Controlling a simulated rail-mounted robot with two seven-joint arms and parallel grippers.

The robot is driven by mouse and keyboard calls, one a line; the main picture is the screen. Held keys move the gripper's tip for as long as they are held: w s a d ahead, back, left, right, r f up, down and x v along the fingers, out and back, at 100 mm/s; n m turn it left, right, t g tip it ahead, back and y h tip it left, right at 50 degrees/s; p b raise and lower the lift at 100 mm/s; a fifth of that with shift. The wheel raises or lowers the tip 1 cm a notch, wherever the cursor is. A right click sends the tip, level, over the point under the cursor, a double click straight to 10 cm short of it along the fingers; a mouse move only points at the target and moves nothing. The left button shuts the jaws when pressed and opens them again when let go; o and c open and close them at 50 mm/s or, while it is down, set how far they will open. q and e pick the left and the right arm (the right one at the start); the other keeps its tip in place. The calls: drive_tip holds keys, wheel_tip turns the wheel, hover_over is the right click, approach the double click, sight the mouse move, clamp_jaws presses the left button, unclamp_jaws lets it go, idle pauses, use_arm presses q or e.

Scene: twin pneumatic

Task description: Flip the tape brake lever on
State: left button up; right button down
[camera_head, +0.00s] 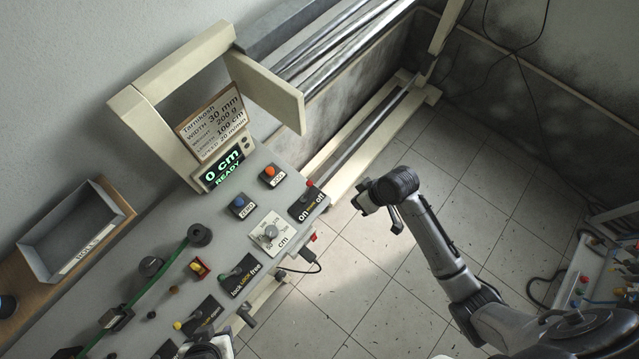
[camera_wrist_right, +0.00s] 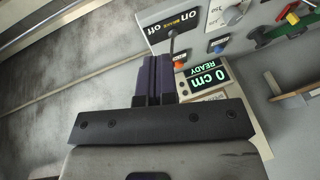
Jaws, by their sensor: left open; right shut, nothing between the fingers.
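The brake plate (camera_head: 306,205), printed "on" and "off", is at the right end of the grey panel. Its small lever has a red knob (camera_head: 309,184) near the "off" end. The right wrist view shows the plate (camera_wrist_right: 182,22) upside down, with a thin lever (camera_wrist_right: 171,34) standing near "off", just beyond my fingertips. My right gripper (camera_head: 365,207) is off the panel's right end. Its fingers (camera_wrist_right: 158,62) are shut together and empty, apparently apart from the lever. My left gripper (camera_head: 204,349) is open and mostly cut off at the bottom edge of the head view.
An orange button (camera_head: 271,173), a blue button (camera_head: 240,205), a dial (camera_head: 269,233) and a lock/free lever (camera_head: 240,274) stand close by. The display (camera_head: 222,168) reads "0 cm READY". A cream frame (camera_head: 268,92) rises behind. Open floor lies right of the panel.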

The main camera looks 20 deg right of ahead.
use_arm(q)
wheel_tip(320, 180, down, 6)
drive_tip(key=b, duration=0.4)
use_arm(e)
drive_tip(key=w+d+f+y, duration=0.1)
drive_tip(key=w+d+y, duration=0.2)
drive_tip(key=w, duration=1)
drive_tip(key=shift+d+f+t, duration=0.2)
drive_tip(key=shift+d+t, duration=0.1)
drive_tip(key=shift+d, duration=0.1)
use_arm(q)
drive_tip(key=shift+a, duration=0.1)
drive_tip(key=shift+r+p, duration=0.75)
drive_tip(key=shift+r, duration=0.2)
use_arm(e)
drive_tip(key=shift+w+a+f, duration=0.25)
drive_tip(key=shift+a+f, duration=0.9)
drive_tip(key=shift+a, duration=0.45)
drive_tip(key=shift+w+a+f, duration=0.2)
drive_tip(key=shift+a+f, duration=1)
drive_tip(key=shift+a, duration=0.45)
drive_tip(key=shift+w+a+f, duration=0.25)
drive_tip(key=shift+a+f, duration=0.9)
drive_tip(key=shift+a, duration=0.45)
